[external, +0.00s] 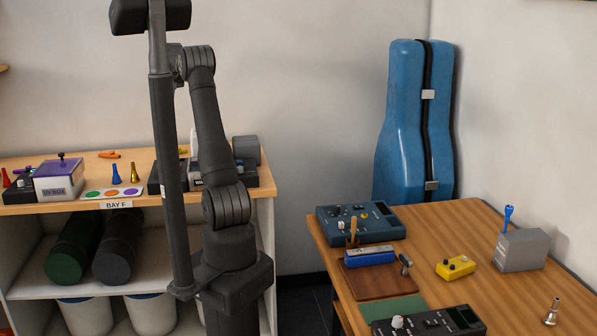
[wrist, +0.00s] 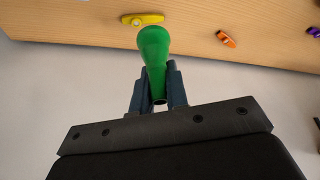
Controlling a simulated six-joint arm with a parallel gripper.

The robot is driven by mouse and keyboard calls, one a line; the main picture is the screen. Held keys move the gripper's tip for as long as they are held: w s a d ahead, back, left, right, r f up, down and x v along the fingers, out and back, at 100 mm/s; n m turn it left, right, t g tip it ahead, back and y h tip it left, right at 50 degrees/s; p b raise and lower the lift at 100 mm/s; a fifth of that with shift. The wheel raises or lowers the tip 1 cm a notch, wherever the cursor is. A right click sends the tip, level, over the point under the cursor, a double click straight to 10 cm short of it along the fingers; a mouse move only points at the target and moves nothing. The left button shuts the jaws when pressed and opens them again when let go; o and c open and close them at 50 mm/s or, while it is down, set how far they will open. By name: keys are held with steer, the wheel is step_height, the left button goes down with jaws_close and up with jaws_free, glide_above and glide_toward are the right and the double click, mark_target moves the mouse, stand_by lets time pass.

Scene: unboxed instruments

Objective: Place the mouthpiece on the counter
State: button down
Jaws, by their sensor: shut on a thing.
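A green mouthpiece (wrist: 154,55), flared at one end and narrow at the other, is between the fingers of my gripper (wrist: 158,92) in the wrist view. My gripper is shut on it near the narrow end. The wide end overlaps the edge of a wooden surface (wrist: 85,35) in that view; I cannot tell how high it is above it. In the external view my gripper and the green mouthpiece are hidden behind my arm. A wood-topped counter (external: 150,197) labelled BAY F stands at left, and a wooden table (external: 440,225) at right.
On the left counter are a purple-lidded box (external: 58,180), blue (external: 116,174) and gold (external: 134,172) mouthpieces, and an orange kazoo (wrist: 226,39). A yellow kazoo (wrist: 142,19) lies near the held mouthpiece in the wrist view. A silver mouthpiece (external: 552,311) stands on the right table.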

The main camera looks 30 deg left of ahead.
steer(key=s, duration=0.2)
glide_above(143, 164)
step_height(143, 164, down, 18)
steer(key=shift+w+d, duration=0.1)
steer(key=shift+d, duration=0.05)
steer(key=shift+f, duration=2)
steer(key=shift+f, duration=0.1)
steer(key=c, duration=1.5)
jaws_free()
steer(key=shift+o, duration=0.3)
